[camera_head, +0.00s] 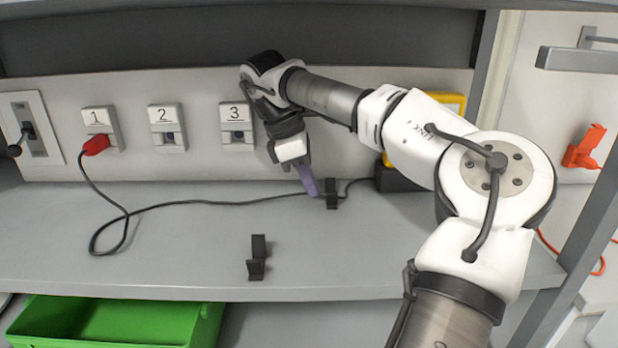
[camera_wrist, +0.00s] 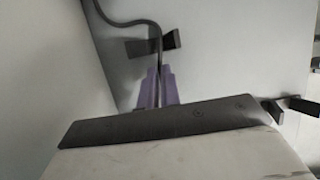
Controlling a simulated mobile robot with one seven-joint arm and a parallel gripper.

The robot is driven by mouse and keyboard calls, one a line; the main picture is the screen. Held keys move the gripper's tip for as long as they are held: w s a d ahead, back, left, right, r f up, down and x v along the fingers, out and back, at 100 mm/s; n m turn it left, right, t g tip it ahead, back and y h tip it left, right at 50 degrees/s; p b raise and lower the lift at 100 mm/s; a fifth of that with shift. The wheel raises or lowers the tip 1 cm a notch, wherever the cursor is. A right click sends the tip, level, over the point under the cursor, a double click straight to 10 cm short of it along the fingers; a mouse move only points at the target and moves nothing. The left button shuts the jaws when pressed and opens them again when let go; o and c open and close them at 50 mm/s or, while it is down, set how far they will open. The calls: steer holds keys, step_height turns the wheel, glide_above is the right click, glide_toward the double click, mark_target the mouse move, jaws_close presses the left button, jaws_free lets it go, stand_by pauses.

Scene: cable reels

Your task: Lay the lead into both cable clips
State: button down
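The black lead (camera_head: 180,204) runs from a red plug (camera_head: 96,145) in socket 1, loops on the shelf and runs right. One black clip (camera_head: 331,193) stands at the back; the other (camera_head: 257,258) stands nearer the front edge, with no lead in it. My gripper (camera_head: 309,186) points down just left of the back clip. In the wrist view its purple fingers (camera_wrist: 157,88) are close together with the lead (camera_wrist: 158,62) between them. There the lead crosses a clip (camera_wrist: 168,41) between its two uprights; I cannot tell whether it is seated. Another clip (camera_wrist: 298,105) shows at right.
Sockets 2 (camera_head: 168,128) and 3 (camera_head: 236,124) are empty on the back panel. A yellow and black device (camera_head: 400,178) stands right of the back clip, partly behind my arm. A green bin (camera_head: 110,322) is below the shelf (camera_head: 180,270). The shelf's front middle is mostly clear.

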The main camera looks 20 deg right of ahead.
steer(key=shift+f, duration=0.2)
steer(key=c, duration=0.9)
jaws_free()
steer(key=shift+r, duration=0.15)
step_height(320, 180, up, 8)
steer(key=p, duration=0.6)
